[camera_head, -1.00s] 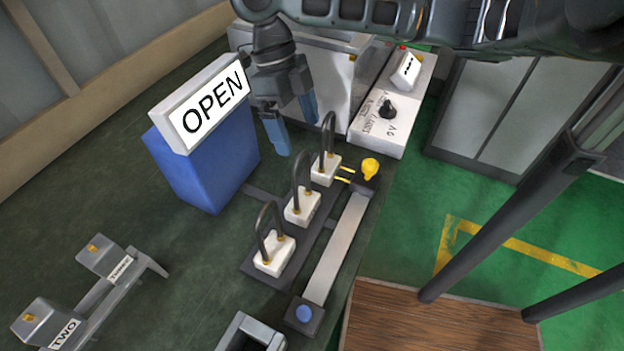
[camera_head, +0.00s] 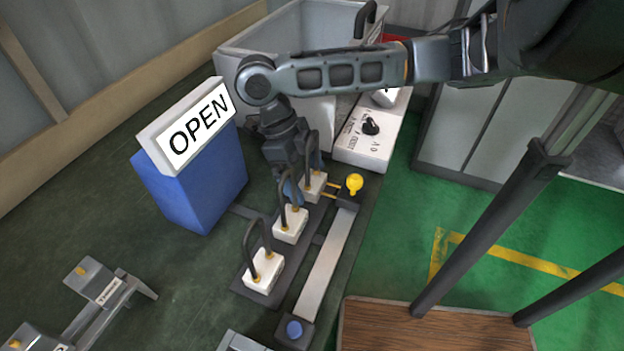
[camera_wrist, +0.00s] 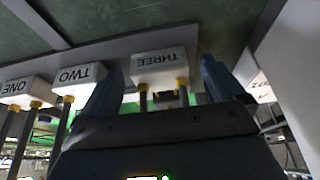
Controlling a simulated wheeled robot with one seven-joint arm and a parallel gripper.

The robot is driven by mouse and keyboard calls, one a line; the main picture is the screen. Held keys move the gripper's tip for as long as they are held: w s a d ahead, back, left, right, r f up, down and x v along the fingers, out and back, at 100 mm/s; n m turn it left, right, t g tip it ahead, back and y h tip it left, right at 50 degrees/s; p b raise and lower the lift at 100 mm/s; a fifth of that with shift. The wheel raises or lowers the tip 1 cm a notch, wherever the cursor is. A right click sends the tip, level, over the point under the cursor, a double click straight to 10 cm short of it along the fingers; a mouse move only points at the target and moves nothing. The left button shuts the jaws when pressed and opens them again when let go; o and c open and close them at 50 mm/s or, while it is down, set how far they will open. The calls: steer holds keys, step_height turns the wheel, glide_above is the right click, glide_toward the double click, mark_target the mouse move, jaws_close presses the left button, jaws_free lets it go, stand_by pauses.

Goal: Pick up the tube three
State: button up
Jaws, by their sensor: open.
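Tube three is a black looped tube on a white base, the farthest of three in a row in the head view (camera_head: 316,189). In the wrist view its base, labelled THREE, shows upside down (camera_wrist: 158,64) with two rods on brass-coloured ends. My gripper (camera_head: 303,176) is open at tube three, its blue fingers on either side of the rods. In the wrist view the gripper (camera_wrist: 160,86) has tube three between its fingertips. No grip shows. Part of the loop is hidden behind the fingers and gripper body.
Tube two (camera_head: 290,226) and tube one (camera_head: 262,272) stand close by on the same dark base. A blue box with an OPEN sign (camera_head: 195,130) is left of my gripper. A grey-white bin (camera_head: 235,58) and a switch box (camera_head: 362,150) stand behind.

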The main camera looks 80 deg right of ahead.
steer(key=c, duration=1.3)
steer(key=shift+o, duration=0.2)
